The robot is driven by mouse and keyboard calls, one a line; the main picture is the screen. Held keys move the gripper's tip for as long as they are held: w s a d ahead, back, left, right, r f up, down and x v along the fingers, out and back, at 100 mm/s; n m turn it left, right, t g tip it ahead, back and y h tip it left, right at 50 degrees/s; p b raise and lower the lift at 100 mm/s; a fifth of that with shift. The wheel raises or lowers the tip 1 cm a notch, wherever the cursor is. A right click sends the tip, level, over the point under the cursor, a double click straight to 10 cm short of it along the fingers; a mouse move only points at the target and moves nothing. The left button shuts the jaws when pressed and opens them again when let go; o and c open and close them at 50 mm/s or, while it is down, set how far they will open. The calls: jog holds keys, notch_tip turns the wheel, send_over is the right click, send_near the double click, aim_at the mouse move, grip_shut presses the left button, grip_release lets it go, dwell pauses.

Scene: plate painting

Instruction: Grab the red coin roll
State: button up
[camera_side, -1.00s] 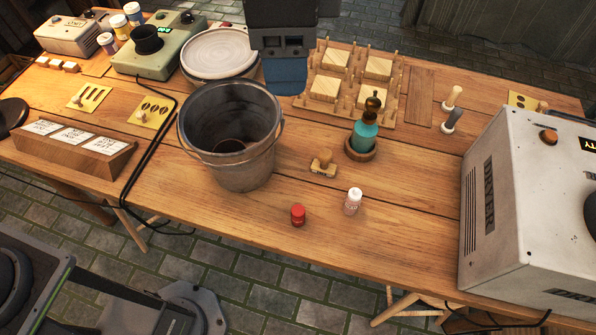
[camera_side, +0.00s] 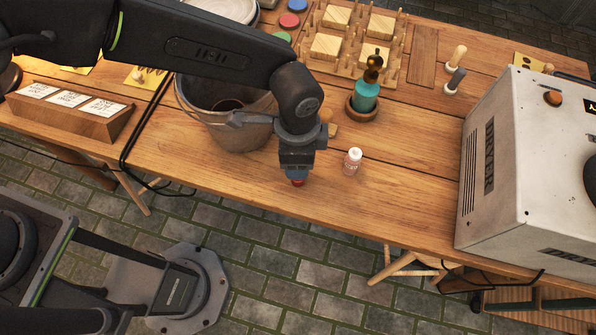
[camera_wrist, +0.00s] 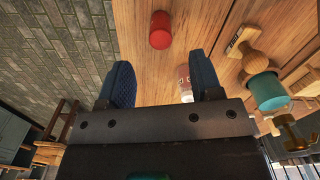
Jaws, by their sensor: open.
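The red coin roll (camera_wrist: 160,30) stands on the wooden table in the wrist view, ahead of the fingertips and between their lines. In the side view only a small red part of the roll (camera_side: 298,183) shows under my gripper (camera_side: 297,172). In the wrist view my gripper (camera_wrist: 163,78) has its two blue fingers spread apart with nothing between the tips. The white-capped roll (camera_side: 352,161) stands just right of my gripper in the side view. It is partly hidden behind the right finger in the wrist view (camera_wrist: 185,85).
A metal bucket (camera_side: 236,132) stands close left of my gripper. A teal bottle (camera_side: 366,98) and a wooden stamp, partly hidden, are behind it. A large grey machine (camera_side: 510,170) fills the right side. The table's front edge is near; bare wood lies right of the white-capped roll.

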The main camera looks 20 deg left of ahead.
notch_tip(320, 180, down, 8)
jog(key=shift+f, duration=0.2)
jog(key=c, duration=1.1)
